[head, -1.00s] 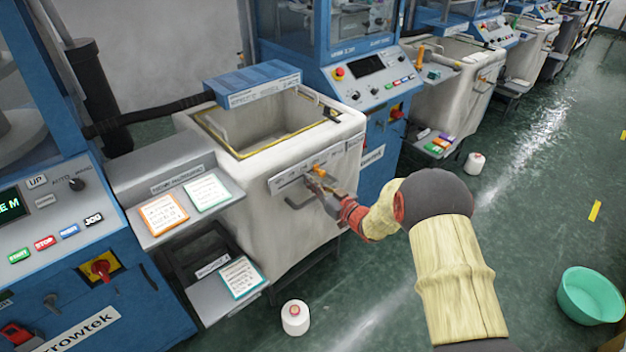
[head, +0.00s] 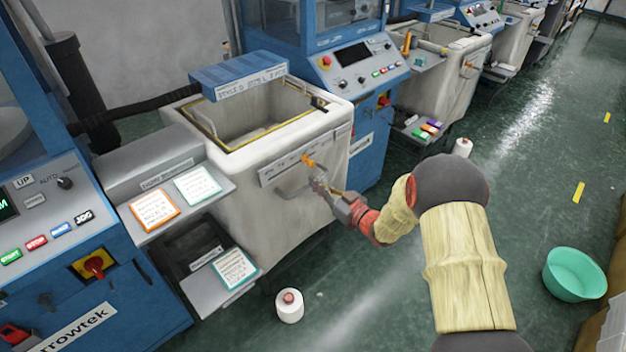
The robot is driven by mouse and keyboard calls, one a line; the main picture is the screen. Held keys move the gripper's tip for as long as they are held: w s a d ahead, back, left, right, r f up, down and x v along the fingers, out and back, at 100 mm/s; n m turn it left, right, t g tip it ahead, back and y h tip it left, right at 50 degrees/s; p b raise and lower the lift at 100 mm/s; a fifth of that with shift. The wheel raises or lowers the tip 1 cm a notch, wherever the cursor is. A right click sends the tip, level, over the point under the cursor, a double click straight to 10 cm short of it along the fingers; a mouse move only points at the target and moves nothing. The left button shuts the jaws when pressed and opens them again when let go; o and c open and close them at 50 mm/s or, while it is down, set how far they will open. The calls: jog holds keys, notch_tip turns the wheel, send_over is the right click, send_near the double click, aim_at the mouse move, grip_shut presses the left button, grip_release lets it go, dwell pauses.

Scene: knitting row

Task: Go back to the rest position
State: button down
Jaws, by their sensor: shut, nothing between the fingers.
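My gripper (head: 318,182) shows in the head view at the front of the near white bin (head: 235,205). It is shut and empty. It is just in front of the bin's label strip and grey handle (head: 292,190), near an orange knob (head: 308,160). I cannot tell whether the fingertips touch anything there. My arm reaches in from the lower right with its elbow bent.
Blue knitting machines (head: 355,62) and more white bins (head: 440,78) line the left and back. A yarn cone (head: 289,306) stands on the floor near the bin, another (head: 462,147) farther back. A green basin (head: 574,274) is at right. The aisle floor between is clear.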

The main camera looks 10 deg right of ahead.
dwell(0.4)
jog(key=s+d+f+m+g+h, duration=0.2)
jog(key=d+f+g+h, duration=0.35)
jog(key=f, duration=0.75)
jog(key=s+d+r+m+g+h, duration=0.3)
jog(key=s+d+h, duration=0.2)
jog(key=s+d, duration=0.5)
jog(key=s+a+r+m+g+p, duration=0.15)
jog(key=s+a+r, duration=0.25)
jog(key=s+r, duration=1)
jog(key=s+a+r+m+g+p, duration=0.15)
jog(key=s+a+r, duration=0.25)
jog(key=s+r, duration=0.95)
notch_tip(320, 180, up, 6)
jog(key=s+a+n+t+p, duration=0.1)
jog(key=s+a+t+p, duration=0.1)
jog(key=shift+s, duration=0.35)
jog(key=shift+y, duration=0.25)
